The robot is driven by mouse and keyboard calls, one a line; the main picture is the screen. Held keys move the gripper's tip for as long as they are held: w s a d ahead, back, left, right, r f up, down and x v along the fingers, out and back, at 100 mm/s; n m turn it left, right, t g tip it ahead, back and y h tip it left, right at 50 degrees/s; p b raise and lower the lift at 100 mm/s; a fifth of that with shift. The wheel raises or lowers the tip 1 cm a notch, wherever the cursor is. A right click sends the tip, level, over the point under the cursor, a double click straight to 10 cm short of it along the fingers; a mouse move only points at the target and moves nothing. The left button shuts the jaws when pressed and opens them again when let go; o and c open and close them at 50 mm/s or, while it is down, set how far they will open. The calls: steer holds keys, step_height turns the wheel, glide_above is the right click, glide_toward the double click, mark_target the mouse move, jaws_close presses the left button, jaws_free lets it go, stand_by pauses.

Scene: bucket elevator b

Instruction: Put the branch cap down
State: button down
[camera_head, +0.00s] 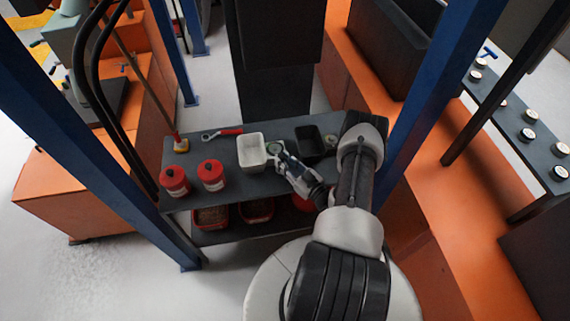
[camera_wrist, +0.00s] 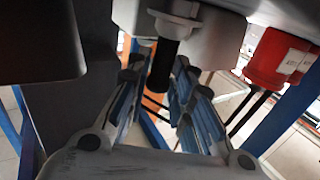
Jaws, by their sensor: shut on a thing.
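The branch cap (camera_head: 274,148) shows in the head view as a small round grey-green piece at the fingertips, just right of the white bin. My gripper (camera_head: 281,156) is shut on it, low over the dark shelf top (camera_head: 225,148). In the wrist view, a black cylindrical part (camera_wrist: 163,66) stands between the blue-padded fingers of my gripper (camera_wrist: 165,80), with a pale grey piece above it. I cannot tell whether the cap touches the shelf.
The white bin (camera_head: 252,152) is close left of my gripper; a black bin (camera_head: 310,141) is at its right. Two red cans (camera_head: 174,181) (camera_head: 211,175) and a red-handled wrench (camera_head: 222,132) are farther left. A blue post (camera_head: 428,85) rises right of my arm. Red containers (camera_head: 257,211) are on the lower shelf.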

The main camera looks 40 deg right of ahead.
steer(key=c, duration=1.8)
jaws_free()
steer(key=shift+f, duration=0.25)
steer(key=o, duration=0.4)
steer(key=shift+r, duration=0.1)
